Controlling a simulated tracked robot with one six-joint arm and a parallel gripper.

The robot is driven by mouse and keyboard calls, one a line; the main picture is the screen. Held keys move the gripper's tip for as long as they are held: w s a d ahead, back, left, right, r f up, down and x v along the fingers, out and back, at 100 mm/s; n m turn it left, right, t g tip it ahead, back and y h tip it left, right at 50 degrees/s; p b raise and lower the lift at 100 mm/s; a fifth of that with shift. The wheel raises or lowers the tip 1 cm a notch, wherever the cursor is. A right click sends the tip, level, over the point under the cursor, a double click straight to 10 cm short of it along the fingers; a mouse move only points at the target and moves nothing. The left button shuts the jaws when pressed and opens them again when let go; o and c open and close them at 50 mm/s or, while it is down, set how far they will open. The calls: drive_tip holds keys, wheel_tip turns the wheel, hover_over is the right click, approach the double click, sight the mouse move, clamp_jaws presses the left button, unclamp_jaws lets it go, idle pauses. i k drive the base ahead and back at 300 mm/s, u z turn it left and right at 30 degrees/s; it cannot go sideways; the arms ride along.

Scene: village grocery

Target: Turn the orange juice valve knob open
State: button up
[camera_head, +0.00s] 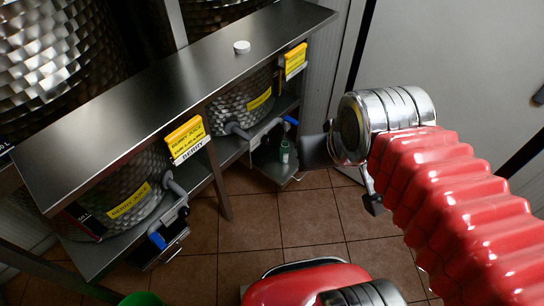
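Two steel tanks stand under a steel counter, each with a grey outlet pipe and a blue-handled valve. One blue knob (157,240) is at the lower left. The other blue knob (290,120) is farther back, left of my gripper.
The counter (120,115) bears a small white cap (242,47). Yellow signs (186,140) hang on its edge. A table leg (217,180) stands between the valves. Tiled floor (285,215) is open in front.

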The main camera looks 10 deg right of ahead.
sight(265, 139)
drive_tip(key=k, duration=0.55)
drive_tip(key=u, duration=0.7)
drive_tip(key=i, duration=1.4)
drive_tip(key=z, duration=0.05)
